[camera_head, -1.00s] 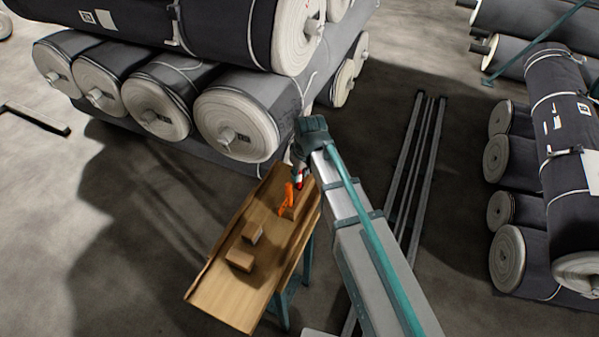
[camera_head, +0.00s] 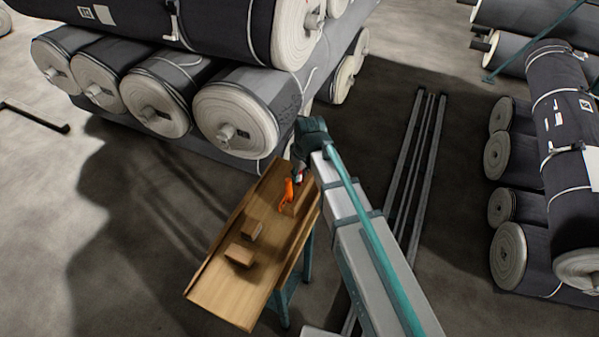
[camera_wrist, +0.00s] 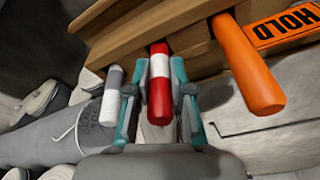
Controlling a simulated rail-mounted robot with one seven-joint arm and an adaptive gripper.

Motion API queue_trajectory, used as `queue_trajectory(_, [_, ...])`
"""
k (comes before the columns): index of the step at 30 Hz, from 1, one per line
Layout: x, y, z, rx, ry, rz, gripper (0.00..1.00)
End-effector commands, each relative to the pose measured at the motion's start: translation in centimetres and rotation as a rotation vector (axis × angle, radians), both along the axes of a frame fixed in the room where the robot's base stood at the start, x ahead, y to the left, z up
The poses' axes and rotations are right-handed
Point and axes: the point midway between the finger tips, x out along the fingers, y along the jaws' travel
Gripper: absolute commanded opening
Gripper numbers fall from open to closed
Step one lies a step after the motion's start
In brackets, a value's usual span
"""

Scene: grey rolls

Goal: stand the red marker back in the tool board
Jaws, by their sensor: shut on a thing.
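The red marker (camera_wrist: 159,100), with a white band, is between the two teal fingers of my gripper (camera_wrist: 159,66) in the wrist view. My gripper is shut on it. The marker's far end meets the edge of the brown wooden tool board (camera_wrist: 126,38); how deep it sits in the board is hidden. In the head view my gripper (camera_head: 299,175) is over the far end of the wooden bench, and a little red shows below it. The board (camera_head: 301,200) is partly hidden there by my arm.
An orange-handled tool (camera_wrist: 248,65) stands in the board right of the marker, beside an orange HOLD label (camera_wrist: 285,32). A grey-and-white marker (camera_wrist: 112,95) stands to its left, close to my finger. Wooden blocks (camera_head: 240,254) lie on the bench (camera_head: 225,292). Big grey rolls (camera_head: 235,120) are stacked behind.

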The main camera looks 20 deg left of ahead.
Motion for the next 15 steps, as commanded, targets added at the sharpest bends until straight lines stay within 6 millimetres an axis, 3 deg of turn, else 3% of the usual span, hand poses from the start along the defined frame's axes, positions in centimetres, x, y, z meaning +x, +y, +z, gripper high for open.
queue_trajectory(13, [0.00,0.00,-1.09,0.000,0.000,0.000,0.00])
queue_trajectory(14, [0.01,0.01,-1.08,0.000,0.000,0.000,0.23])
queue_trajectory(15, [0.02,0.01,-1.03,0.001,-0.001,0.000,0.30])
